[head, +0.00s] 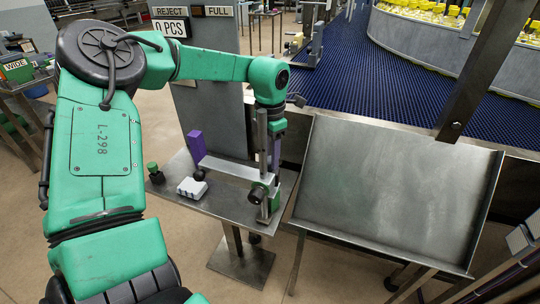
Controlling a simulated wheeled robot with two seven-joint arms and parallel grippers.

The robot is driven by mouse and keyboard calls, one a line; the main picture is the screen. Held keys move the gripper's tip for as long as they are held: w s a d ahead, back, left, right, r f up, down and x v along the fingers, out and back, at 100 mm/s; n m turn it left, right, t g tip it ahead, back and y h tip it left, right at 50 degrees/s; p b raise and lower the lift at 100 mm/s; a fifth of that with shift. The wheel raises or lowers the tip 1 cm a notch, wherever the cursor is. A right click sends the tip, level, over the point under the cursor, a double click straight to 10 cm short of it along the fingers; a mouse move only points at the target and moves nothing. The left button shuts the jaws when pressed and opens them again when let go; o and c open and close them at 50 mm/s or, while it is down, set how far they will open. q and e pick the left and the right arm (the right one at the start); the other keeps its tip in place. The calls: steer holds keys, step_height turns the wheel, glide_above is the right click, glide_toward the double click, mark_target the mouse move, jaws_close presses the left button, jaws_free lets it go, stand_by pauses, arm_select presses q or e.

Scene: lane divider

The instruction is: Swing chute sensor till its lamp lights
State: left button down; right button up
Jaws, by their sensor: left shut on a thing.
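The chute sensor (228,168) looks like a flat grey metal arm on an upright post, above a small steel table (225,205). A purple block (196,146) stands at its left end, with a dark round part under it. A black knob (257,194) and a green part are at the post's foot. My left gripper (270,148) is at the right end of this arm, shut on it; its fingers are partly hidden by the post. A small green-topped piece (153,170) stands at the table's left edge; I cannot tell whether it is a lamp or lit. My right gripper is out of view.
A light grey box (192,187) lies on the table under the sensor's left end. A wide, empty metal chute (395,185) slopes to the right of the table. A grey panel (210,90) with a "0 PCS" sign stands behind. A blue conveyor (345,75) runs at the back.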

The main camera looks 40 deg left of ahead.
arm_select(q)
steer(key=shift+f+m, duration=0.15)
steer(key=shift+m, duration=0.95)
steer(key=shift+c, duration=2.3)
jaws_free()
